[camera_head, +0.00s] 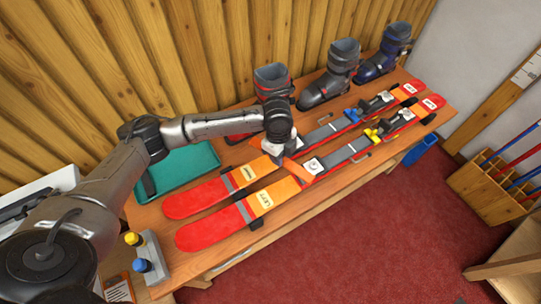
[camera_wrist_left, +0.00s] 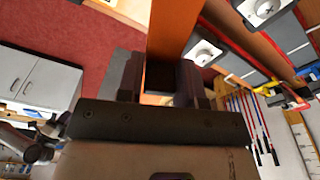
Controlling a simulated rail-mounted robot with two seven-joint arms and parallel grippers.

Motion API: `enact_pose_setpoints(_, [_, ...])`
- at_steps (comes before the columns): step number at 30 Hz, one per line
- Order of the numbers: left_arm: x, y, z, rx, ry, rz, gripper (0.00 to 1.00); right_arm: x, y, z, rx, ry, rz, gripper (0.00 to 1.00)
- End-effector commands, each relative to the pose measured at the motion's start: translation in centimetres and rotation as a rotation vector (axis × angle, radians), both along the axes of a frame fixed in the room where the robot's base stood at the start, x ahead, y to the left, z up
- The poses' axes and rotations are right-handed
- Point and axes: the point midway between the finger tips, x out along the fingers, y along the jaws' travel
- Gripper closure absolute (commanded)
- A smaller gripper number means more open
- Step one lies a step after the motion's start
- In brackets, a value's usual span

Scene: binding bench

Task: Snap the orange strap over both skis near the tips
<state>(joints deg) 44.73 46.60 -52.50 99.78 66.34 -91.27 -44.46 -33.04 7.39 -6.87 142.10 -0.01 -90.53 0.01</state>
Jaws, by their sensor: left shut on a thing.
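Two red and orange skis lie side by side on the bench, the far ski (camera_head: 200,197) and the near ski (camera_head: 208,233). Their rounded red ends point to the left, and each has a grey band and a pale label. My left gripper (camera_head: 284,158) is over the far ski, between the label and the binding. It is shut on the orange strap (camera_head: 298,171), which slants down to the right across the skis. In the left wrist view the strap (camera_wrist_left: 170,28) rises from between the fingers. I cannot tell whether it touches the skis. My right gripper does not show.
Ski boots (camera_head: 340,74) stand along the bench's back edge. A blue bin (camera_head: 420,150) and a pole rack (camera_head: 485,192) are to the right.

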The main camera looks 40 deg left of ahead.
Motion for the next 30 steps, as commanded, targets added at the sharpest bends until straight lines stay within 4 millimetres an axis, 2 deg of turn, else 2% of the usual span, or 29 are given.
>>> enact_pose_setpoints(6, [-0.9, 2.0, -2.6, -0.002, -0.003, -0.232, 0.91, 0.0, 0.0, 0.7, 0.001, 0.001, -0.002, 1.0])
enact_pose_setpoints(12, [-1.3, 2.8, -3.7, -0.003, -0.006, -0.337, 0.91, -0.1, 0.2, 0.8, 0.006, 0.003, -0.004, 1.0])
enact_pose_setpoints(20, [-1.3, 3.0, -4.4, -0.003, -0.009, -0.359, 0.91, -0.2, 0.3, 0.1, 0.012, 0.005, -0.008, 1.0])
enact_pose_setpoints(30, [-1.3, 3.0, -6.4, -0.003, -0.009, -0.359, 0.91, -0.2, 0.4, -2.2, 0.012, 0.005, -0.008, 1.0])
